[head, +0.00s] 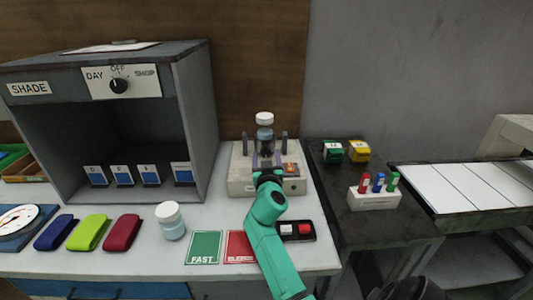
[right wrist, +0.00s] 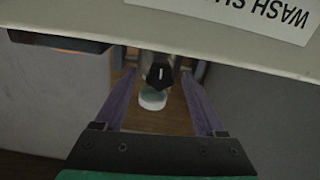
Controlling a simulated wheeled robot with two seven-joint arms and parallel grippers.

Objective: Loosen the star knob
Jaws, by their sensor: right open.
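A pale device (head: 240,184) stands at the back middle of the bench, with two dark posts and a white-capped jar (head: 264,119) upright between them. My right gripper (head: 266,159) is at the front of the device, its purple fingers apart. In the right wrist view a dark knob (right wrist: 160,76) with a white mark sits between the tips of my open right gripper (right wrist: 159,80), with gaps on both sides. I take it for the star knob; its outline is unclear. In the head view it is hidden or too small to tell. My left gripper is not in view.
A grey SHADE cabinet (head: 190,120) stands left of the device. A dark side table (head: 400,225) holds a marker block (head: 374,199).

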